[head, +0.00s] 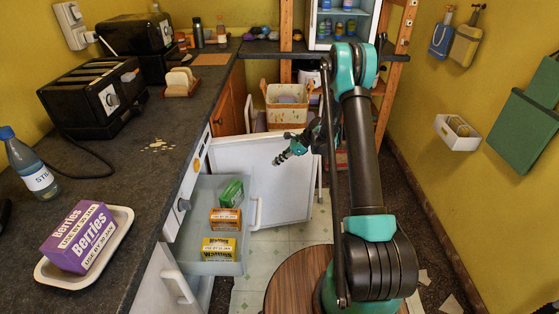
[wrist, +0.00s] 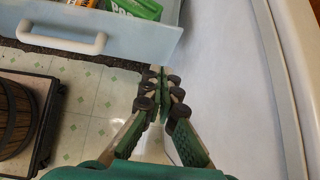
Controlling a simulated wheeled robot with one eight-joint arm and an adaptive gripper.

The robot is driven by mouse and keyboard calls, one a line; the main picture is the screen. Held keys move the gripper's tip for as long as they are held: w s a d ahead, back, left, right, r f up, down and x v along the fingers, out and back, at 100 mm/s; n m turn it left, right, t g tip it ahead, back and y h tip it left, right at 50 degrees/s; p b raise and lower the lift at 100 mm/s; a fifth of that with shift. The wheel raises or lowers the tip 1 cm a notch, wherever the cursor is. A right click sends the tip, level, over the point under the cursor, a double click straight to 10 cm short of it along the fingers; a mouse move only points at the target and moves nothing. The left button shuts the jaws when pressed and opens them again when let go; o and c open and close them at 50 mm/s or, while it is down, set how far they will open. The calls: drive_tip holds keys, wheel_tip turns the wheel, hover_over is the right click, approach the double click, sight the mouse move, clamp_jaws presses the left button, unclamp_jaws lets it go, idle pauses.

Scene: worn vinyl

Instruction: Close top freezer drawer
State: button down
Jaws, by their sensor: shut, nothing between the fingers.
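The top freezer drawer (head: 219,268) is pulled out from under the counter in the head view. It is pale and translucent, with a white handle (head: 257,213) on its front. Inside lie a green box (head: 231,193), an orange box (head: 225,219) and a yellow box (head: 218,248). In the wrist view, the drawer front (wrist: 130,32) and handle (wrist: 62,36) are at the upper left. My gripper (head: 281,158) is shut and empty, beyond the drawer's far front corner and in front of the open white freezer door (head: 290,195). Its fingertips (wrist: 160,82) show apart from the drawer.
The open door fills the right of the wrist view. A white front with a handle (head: 177,287) is below the drawer. The dark counter (head: 150,190) runs along the left, with a tray (head: 60,275) and toasters. A round wooden top (head: 290,285) stands near my arm.

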drive_tip(key=a+f, duration=0.4)
drive_tip(key=a, duration=0.4)
drive_tip(key=shift+w+a, duration=0.15)
drive_tip(key=shift+f, duration=0.1)
drive_tip(key=a, duration=1.9)
drive_tip(key=shift+w+a, duration=0.35)
drive_tip(key=shift+a, duration=0.05)
